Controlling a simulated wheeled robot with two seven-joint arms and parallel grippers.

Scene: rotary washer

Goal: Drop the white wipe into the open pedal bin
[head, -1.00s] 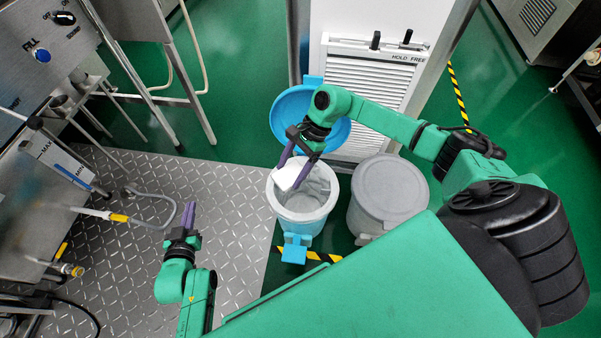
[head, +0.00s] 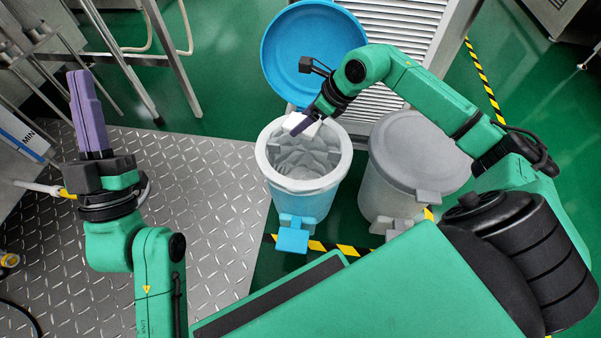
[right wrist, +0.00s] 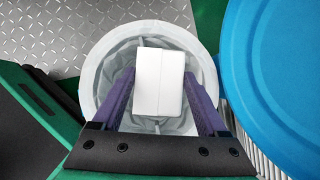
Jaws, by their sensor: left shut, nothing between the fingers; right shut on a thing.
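The white wipe (right wrist: 158,82) is a folded white pad between the purple fingers of my right gripper (right wrist: 160,100), which is shut on it. In the head view the wipe (head: 301,124) shows at the far inner rim of the open pedal bin (head: 270,160), with my right gripper (head: 303,123) above the opening. The bin is pale blue-white with a grey liner, a blue pedal and its round blue lid (head: 310,50) raised behind. In the right wrist view the wipe lies over the bin's mouth (right wrist: 95,75). My left gripper (head: 88,100) is shut and empty, pointing up at the left.
A second bin with a closed grey lid (head: 415,150) stands just right of the open one. A louvred white panel (head: 400,60) is behind. A metal frame (head: 170,60) and washer equipment (head: 20,160) stand at the left. The tread-plate floor (head: 215,200) is clear.

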